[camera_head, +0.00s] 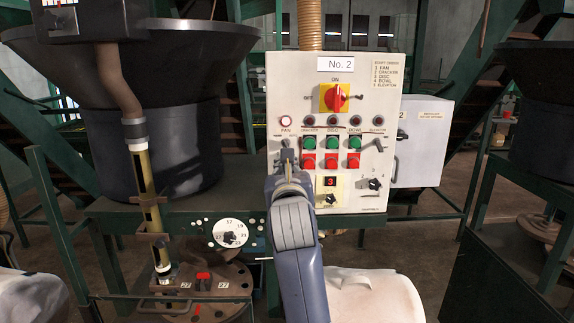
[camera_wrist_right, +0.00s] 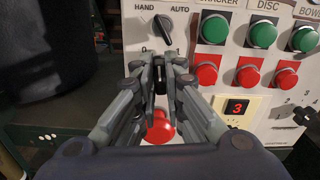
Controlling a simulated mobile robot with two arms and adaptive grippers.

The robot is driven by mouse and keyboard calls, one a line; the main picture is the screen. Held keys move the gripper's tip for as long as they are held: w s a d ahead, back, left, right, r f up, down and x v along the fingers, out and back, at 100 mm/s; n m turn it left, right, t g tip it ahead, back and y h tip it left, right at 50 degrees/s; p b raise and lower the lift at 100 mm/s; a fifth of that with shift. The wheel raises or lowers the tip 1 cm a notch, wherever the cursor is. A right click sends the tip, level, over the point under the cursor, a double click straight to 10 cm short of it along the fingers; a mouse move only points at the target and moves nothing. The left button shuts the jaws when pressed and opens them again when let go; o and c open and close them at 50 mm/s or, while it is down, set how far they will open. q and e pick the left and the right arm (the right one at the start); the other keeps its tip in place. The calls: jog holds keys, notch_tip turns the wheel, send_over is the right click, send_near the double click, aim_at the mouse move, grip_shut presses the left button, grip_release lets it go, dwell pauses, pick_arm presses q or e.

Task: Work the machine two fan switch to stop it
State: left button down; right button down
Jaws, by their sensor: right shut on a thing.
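The machine two panel (camera_head: 379,100) is marked "No. 2" and faces me. The fan lamp (camera_head: 286,121) is pale, with a "FAN" label under it. Below it is the fan selector switch, a black knob between "HAND" and "AUTO" in the right wrist view (camera_wrist_right: 163,26). My right gripper (camera_head: 287,160) is at the panel's left side, under that knob. In the wrist view its fingertips (camera_wrist_right: 161,62) are close together around a slim dark part, just below the knob's visible end. Whether that part belongs to the switch is unclear. My left gripper is not in view.
A red button (camera_wrist_right: 158,127) shows partly behind the fingers. Green buttons (camera_wrist_right: 263,33) and red buttons (camera_wrist_right: 248,74) lie to the right. A red-and-yellow main switch (camera_head: 334,98) is above. A dark hopper (camera_head: 160,110) stands left; a grey box (camera_head: 422,140) is right.

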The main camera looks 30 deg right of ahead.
jog(key=shift+n+p, duration=1.4)
jog(key=shift+n, duration=0.9)
jog(key=c, duration=1.7)
grip_release()
jog(key=shift+d, duration=0.1)
jog(key=shift+w+f, duration=0.1)
jog(key=v, duration=1.2)
